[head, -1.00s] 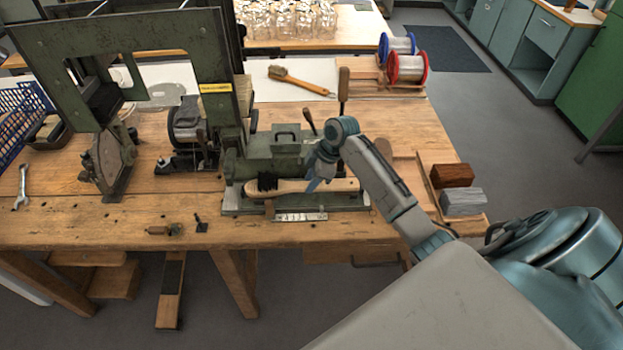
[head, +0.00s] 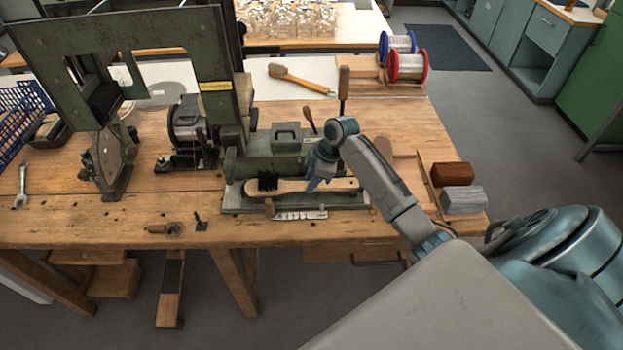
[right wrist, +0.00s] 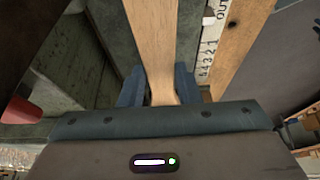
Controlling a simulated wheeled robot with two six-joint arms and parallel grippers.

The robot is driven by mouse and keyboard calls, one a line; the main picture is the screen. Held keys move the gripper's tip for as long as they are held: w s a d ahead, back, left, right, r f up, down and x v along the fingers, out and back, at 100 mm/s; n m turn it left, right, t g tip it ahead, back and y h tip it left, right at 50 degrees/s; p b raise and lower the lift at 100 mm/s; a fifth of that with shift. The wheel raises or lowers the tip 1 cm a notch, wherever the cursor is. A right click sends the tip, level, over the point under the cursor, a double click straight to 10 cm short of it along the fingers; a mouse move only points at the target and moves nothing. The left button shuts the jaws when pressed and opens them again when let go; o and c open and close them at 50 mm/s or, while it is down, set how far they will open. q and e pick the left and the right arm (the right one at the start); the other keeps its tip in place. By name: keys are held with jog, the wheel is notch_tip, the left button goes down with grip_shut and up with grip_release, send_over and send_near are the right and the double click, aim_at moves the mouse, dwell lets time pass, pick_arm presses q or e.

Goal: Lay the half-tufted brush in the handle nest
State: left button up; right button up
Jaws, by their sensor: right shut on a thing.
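The half-tufted brush (head: 290,186) has a pale wooden handle and a patch of black bristles at its left end. It lies level along the front of the green machine, bristles up. My right gripper (head: 313,184) is shut on its handle, right of the bristles. In the right wrist view the handle (right wrist: 152,45) runs between the two blue fingers (right wrist: 160,88). The handle nest is mostly hidden under the brush; I cannot tell whether the brush touches it. My left gripper is not in view.
The green machine (head: 285,150) stands behind the brush, with a white scale (head: 300,215) in front. A finished-looking brush (head: 300,79) lies at the back. Wire spools (head: 407,66) and two blocks (head: 463,200) are to the right. A wrench (head: 21,187) lies far left.

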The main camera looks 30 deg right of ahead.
jog(key=shift+f, duration=0.1)
jog(key=o, duration=1.1)
jog(key=shift+c, duration=0.2)
jog(key=shift+o, duration=0.5)
jog(key=o, duration=0.3)
jog(key=shift+r+p, duration=3.5)
jog(key=shift+r, duration=0.05)
jog(key=shift+f, duration=0.15)
